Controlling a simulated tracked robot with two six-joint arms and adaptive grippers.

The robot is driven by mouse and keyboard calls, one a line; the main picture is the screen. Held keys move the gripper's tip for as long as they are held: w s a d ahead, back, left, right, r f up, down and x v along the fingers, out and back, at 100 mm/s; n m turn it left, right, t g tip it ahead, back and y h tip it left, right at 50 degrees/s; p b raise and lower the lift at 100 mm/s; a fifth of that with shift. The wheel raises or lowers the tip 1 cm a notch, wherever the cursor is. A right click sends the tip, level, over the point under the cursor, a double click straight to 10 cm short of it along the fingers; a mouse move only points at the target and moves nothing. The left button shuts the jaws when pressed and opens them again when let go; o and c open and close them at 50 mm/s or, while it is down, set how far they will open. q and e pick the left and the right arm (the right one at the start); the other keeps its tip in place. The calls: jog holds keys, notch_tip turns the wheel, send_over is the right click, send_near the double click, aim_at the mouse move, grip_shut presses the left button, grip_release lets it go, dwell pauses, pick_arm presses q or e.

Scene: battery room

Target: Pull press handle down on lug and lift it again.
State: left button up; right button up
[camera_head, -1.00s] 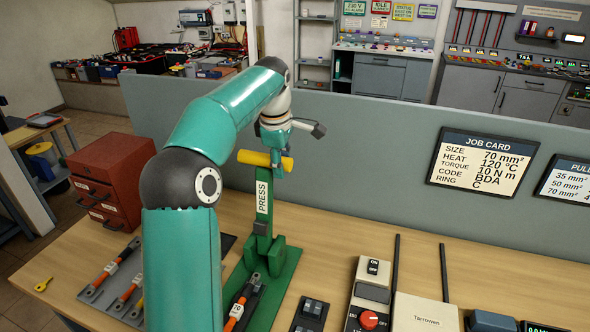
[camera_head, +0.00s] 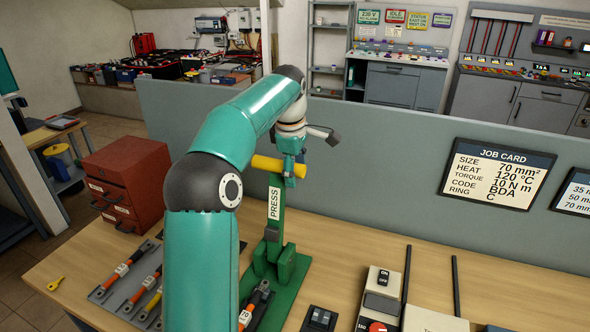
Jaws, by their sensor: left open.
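The green press (camera_head: 274,210), labelled PRESS, stands upright on a green base on the bench. Its yellow handle (camera_head: 266,164) lies crosswise at the top, in the raised position. My left gripper (camera_head: 289,171) is at the right part of the handle, with its jaws open. I cannot tell whether its fingers touch the handle. An orange cable piece marked 70 (camera_head: 246,314) lies at the front of the press base, with its dark lug end (camera_head: 264,288) towards the press. My left arm hides part of the bench left of the press. My right gripper is not in view.
More cable pieces lie on a dark mat (camera_head: 102,293) at left, before a red drawer cabinet (camera_head: 128,180). A job card (camera_head: 497,174) hangs on the grey partition (camera_head: 390,165) behind. A switch unit (camera_head: 381,300) and upright black rods stand at right.

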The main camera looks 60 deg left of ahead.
pick_arm(q)
jog(key=shift+r, duration=0.15)
jog(key=shift+s+d+r, duration=0.15)
jog(key=shift+s+r, duration=0.05)
jog(key=shift+r, duration=0.95)
jog(key=shift+s+d+r, duration=0.15)
jog(key=shift+r, duration=1.05)
jog(key=shift+s+d+r, duration=0.15)
jog(key=shift+s+r, duration=0.05)
jog(key=shift+r, duration=0.95)
